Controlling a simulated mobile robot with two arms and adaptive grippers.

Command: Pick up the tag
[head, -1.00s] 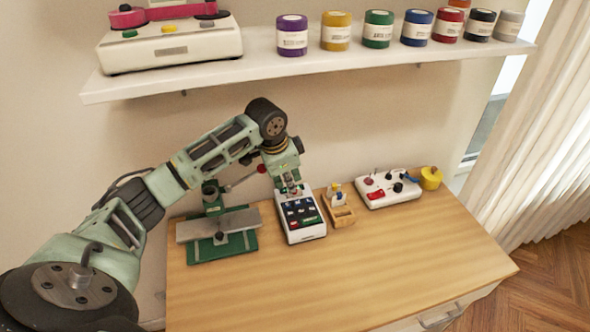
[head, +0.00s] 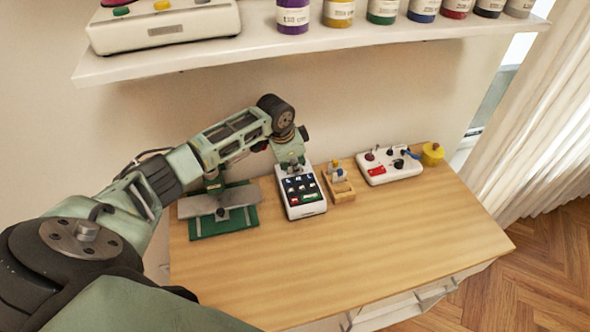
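My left gripper (head: 293,165) is at the top end of a white keypad device (head: 307,212) with several dark keys and red and green ones. The fingers are small and partly hidden by the wrist, so I cannot tell whether they are open or shut, or whether they touch the device. I cannot clearly make out a tag. A small wooden holder (head: 344,195) just right of the device has small white, yellow and blue pieces (head: 337,173) standing at its back. My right gripper is not in view.
A green press with a grey plate (head: 220,205) stands left of the keypad device, under my arm. A white control box (head: 389,172) and a yellow round item (head: 432,154) stand to the right. A shelf (head: 330,43) with jars hangs above. The table's front (head: 350,255) is clear.

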